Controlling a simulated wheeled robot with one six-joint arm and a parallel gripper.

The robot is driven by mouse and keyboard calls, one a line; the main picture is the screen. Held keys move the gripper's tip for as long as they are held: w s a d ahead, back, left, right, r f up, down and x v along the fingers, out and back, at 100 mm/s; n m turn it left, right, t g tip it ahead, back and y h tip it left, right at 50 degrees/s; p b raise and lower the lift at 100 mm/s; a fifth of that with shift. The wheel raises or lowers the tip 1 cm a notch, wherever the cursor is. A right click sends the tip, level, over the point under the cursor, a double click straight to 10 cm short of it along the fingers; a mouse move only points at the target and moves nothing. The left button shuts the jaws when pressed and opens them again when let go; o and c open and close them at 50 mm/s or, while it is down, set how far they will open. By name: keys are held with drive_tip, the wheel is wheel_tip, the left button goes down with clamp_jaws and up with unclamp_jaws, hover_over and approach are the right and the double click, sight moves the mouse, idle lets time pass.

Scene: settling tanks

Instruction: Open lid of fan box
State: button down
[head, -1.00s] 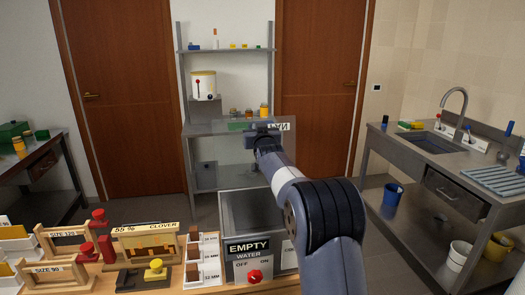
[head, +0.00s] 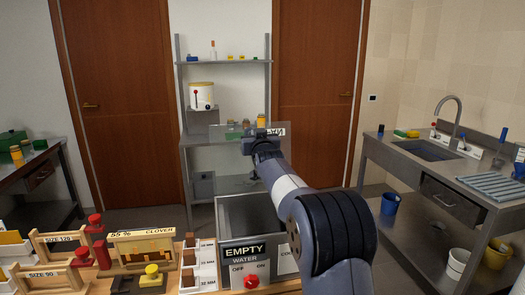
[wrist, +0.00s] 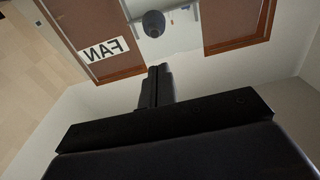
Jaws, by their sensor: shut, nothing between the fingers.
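The fan box (head: 225,212) is a grey metal box on the bench front, its top open and its inside visible. A clear lid (head: 222,134) with a mirrored FAN label (head: 276,132) stands raised behind and above the opening. The label also shows mirrored in the wrist view (wrist: 103,50). My gripper (head: 263,134) is shut and empty at the lid; I cannot tell whether it touches. Its closed fingers show in the wrist view (wrist: 157,85). A dark round knob-like thing (wrist: 153,23) shows beyond them. My arm hides the box's right side.
The box front has an EMPTY WATER plate (head: 243,253) and a red switch (head: 251,282). Wooden frames (head: 143,249) and sample blocks stand to its left. A metal shelf (head: 225,61) stands behind, and a sink bench (head: 425,165) at right.

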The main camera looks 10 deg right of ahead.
drive_tip(key=s+r+b, duration=0.1)
drive_tip(key=s+b, duration=0.1)
drive_tip(key=s, duration=0.6)
drive_tip(key=shift+s+r+b, duration=0.25)
drive_tip(key=shift+s+b, duration=0.15)
